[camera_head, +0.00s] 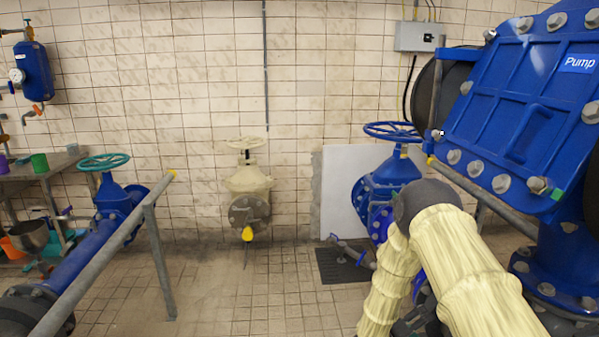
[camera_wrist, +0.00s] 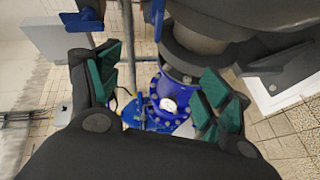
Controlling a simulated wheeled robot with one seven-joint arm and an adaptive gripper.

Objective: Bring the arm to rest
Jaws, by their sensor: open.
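My gripper (camera_wrist: 160,98) shows in the wrist view with its two dark fingers and green pads spread wide apart. Nothing is between the pads, and blue pipework lies beyond them. In the head view my cream-sleeved arm is raised and bent at the lower right, in front of the big blue pump (camera_head: 530,105). The gripper itself cannot be made out in the head view. A blue valve with a handwheel (camera_head: 392,131) stands just behind the arm. I cannot tell how far the arm is from the pump.
A grey rail (camera_head: 110,245) runs beside a blue pipe at the left. A cream valve (camera_head: 248,190) stands by the tiled wall. A table (camera_head: 40,170) with cups is at the far left. A dark floor grate (camera_head: 343,264) lies right of the middle. The central floor is clear.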

